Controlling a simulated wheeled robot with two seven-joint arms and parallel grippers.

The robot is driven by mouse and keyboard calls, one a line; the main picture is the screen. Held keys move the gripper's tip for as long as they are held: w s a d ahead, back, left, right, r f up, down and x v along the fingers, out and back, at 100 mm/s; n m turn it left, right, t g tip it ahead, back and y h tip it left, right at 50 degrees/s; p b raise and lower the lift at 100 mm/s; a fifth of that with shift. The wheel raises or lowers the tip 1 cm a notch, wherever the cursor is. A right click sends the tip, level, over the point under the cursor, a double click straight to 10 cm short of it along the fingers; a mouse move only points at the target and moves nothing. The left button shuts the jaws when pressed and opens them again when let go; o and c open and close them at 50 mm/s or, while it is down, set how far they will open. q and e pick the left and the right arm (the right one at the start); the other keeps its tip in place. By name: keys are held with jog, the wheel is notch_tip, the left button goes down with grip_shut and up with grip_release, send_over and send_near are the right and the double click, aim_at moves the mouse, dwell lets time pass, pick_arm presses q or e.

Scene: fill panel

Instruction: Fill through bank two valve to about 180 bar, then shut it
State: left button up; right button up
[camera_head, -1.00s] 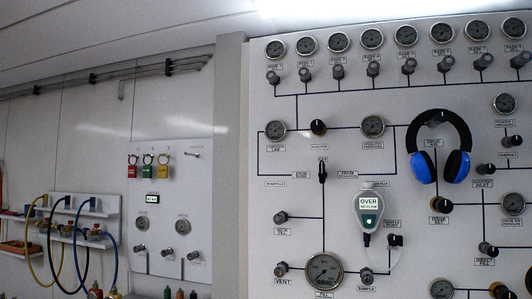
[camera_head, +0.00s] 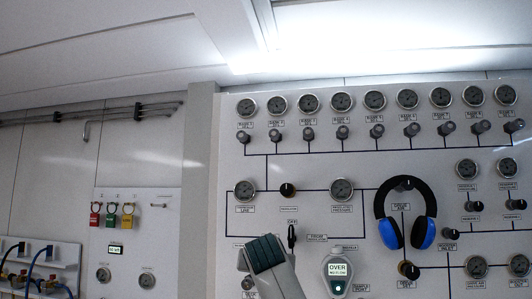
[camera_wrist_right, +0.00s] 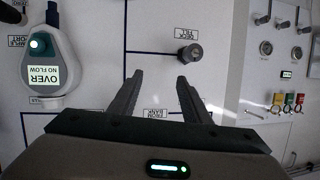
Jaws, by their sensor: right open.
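The row of bank valves runs along the top of the panel in the head view. The second knob from the left (camera_head: 275,135) sits under its own small gauge (camera_head: 277,104); its label is too small to read surely. My right gripper (camera_head: 265,252) rises from the bottom of the head view, below and left of centre, well below that knob. In the right wrist view its two fingers (camera_wrist_right: 159,76) are apart with nothing between them. A dark knob labelled deck fill (camera_wrist_right: 190,55) lies just beyond one fingertip. The large fill gauge and my left gripper are out of view.
A handheld meter reading "OVER NO FLOW" (camera_head: 337,270) hangs right of my gripper. Blue headphones (camera_head: 405,215) hang further right. A small lever (camera_head: 291,236) stands just above my gripper. A side panel with coloured locks (camera_head: 112,215) is at left.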

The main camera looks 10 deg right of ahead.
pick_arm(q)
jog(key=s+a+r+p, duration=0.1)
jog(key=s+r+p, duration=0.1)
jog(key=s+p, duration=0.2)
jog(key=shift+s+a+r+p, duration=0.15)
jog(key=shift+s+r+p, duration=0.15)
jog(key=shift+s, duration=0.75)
pick_arm(e)
jog(key=s+r+m+t, duration=0.1)
jog(key=s+r, duration=0.3)
jog(key=r, duration=0.9)
jog(key=s+a+r+m+t+h, duration=0.1)
jog(key=s+r, duration=0.4)
jog(key=r, duration=0.8)
jog(key=s+a+r+t+h, duration=0.1)
jog(key=s+r, duration=0.3)
jog(key=r, duration=0.8)
jog(key=shift+s+r+m, duration=0.35)
jog(key=shift+r+m, duration=0.05)
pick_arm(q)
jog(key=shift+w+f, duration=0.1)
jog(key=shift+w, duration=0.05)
pick_arm(e)
jog(key=shift+s+r, duration=0.1)
